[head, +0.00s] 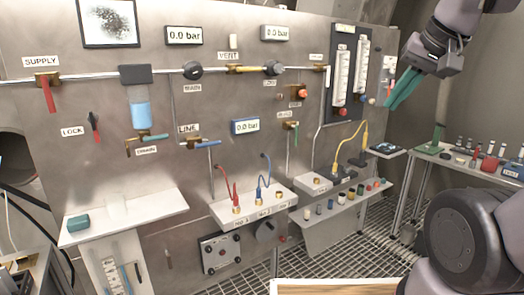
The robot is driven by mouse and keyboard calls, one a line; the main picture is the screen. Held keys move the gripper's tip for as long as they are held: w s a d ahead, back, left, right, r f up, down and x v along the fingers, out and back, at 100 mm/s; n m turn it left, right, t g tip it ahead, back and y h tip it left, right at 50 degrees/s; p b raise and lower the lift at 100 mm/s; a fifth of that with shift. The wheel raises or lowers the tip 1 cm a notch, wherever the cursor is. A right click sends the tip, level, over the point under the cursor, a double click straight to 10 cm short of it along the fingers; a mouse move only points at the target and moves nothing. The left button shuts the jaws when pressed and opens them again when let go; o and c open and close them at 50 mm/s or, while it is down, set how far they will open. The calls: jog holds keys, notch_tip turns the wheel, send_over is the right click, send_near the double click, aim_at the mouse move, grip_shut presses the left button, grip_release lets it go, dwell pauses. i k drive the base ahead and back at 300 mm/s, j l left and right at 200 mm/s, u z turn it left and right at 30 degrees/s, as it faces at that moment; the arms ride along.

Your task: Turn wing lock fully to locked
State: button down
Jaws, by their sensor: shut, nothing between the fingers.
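The wing lock (95,127) is a small red and dark handle on the left part of the steel panel, just right of the LOCK label. It looks close to upright with a slight tilt; its exact angle and any end marks are too small to read. My gripper (392,104) is at the upper right, with teal fingers pointing down and left. The fingers are together and empty. It is far to the right of the wing lock, in front of the panel's right end and touching nothing that I can see.
The panel holds a red supply lever (48,98), a blue-filled bowl (140,113), a line valve (194,143) and several gauges. A white shelf (150,213) juts out below the lock. A side bench (460,165) with small parts stands right. Grating floor shows between.

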aim_at(93, 120)
jog(key=u, duration=1.65)
jog(key=i+l+u, duration=0.1)
jog(key=i+l, duration=0.15)
jog(key=l, duration=0.1)
